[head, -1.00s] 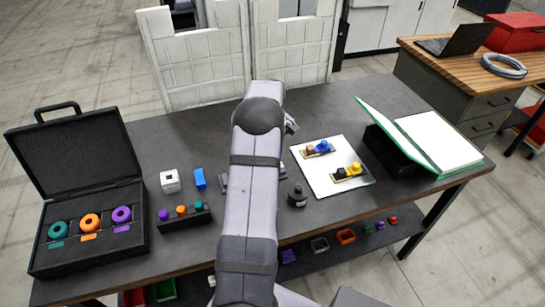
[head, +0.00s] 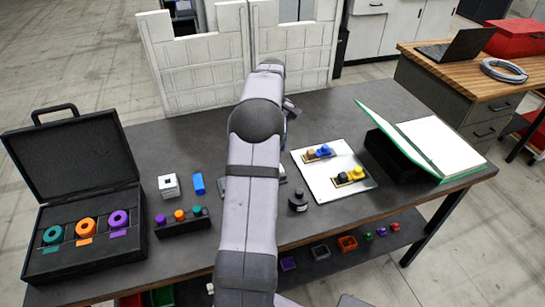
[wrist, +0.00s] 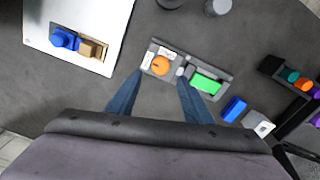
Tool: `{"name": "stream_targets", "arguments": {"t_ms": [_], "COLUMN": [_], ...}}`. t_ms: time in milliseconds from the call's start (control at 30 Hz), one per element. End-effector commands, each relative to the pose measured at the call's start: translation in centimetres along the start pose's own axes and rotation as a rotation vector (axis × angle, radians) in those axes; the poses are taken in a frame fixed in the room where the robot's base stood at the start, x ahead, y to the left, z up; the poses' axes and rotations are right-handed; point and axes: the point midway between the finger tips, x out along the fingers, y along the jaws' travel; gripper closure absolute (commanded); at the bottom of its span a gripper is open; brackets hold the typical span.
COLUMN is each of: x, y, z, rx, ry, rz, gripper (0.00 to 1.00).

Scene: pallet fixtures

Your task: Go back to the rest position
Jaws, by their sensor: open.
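My gripper (wrist: 158,98) shows in the wrist view as two blue fingers held apart, with nothing between them. Past the fingertips lies a grey fixture (wrist: 184,84) on the table, carrying an orange round piece (wrist: 160,65) and a green block (wrist: 206,83). The gripper appears to be above the table, apart from the fixture.
White panels (head: 200,65) stand behind.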

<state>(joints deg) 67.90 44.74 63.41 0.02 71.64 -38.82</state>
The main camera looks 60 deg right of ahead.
Motion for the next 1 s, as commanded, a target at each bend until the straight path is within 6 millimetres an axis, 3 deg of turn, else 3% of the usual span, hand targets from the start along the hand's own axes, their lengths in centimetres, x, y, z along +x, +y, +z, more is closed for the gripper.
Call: {"name": "stream_targets", "arguments": {"t_ms": [200,667,767,867,1000], "x": [-1.2,-1.2,-1.3,-1.6,-1.8], "y": [0.0,-0.2,-1.7,-4.8,-12.1], "z": [0.0,-0.1,-0.6,-1.6,-2.6], "rx": [0.0,-0.003,-0.016,-0.045,-0.105], "ry": [0.001,0.001,0.0,0.001,0.0], "rz": [0.001,0.0,0.0,0.0,-0.001], "gripper": [0.54,0.54,0.54,0.54,0.54]}}
